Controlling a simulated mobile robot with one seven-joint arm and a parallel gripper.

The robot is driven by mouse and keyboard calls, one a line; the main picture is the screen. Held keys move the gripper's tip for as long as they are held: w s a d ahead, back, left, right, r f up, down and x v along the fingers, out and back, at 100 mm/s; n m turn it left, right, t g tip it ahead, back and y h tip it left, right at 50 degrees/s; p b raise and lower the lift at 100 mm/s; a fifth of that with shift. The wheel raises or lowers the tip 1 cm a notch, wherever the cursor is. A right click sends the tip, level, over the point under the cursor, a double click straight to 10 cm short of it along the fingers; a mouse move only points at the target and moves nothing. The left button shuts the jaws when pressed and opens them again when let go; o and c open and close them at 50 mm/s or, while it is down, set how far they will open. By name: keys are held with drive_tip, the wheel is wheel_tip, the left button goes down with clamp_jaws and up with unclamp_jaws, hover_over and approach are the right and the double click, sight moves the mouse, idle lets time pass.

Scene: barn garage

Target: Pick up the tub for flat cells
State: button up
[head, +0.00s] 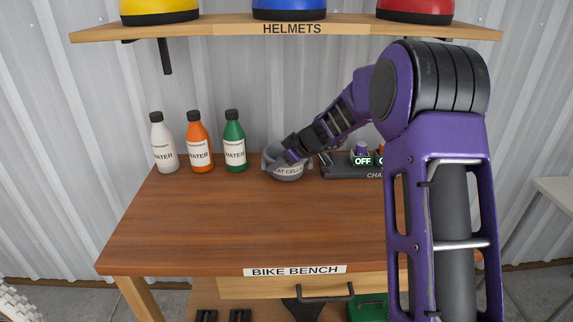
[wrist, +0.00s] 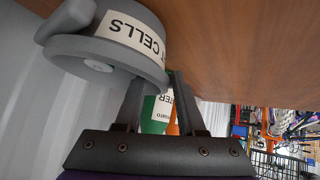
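The tub for flat cells (head: 285,173) is a grey round tub with a white label, standing on the bench near its back edge. In the wrist view the tub (wrist: 108,40) fills the upper left, its label and rim showing, with a pale round spot inside the rim. My gripper (head: 291,156) is at the tub's rim in the head view, hiding part of its opening. In the wrist view my gripper's fingers (wrist: 160,82) are apart with a clear gap between them. The left finger overlaps the rim; I cannot tell whether it touches.
White, orange and green water bottles (head: 199,143) stand left of the tub. A dark charger (head: 345,168) with an OFF display sits just right, partly behind my arm. The helmet shelf (head: 230,28) is above. The front of the bench (head: 220,225) is clear.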

clamp_jaws()
idle(1.4)
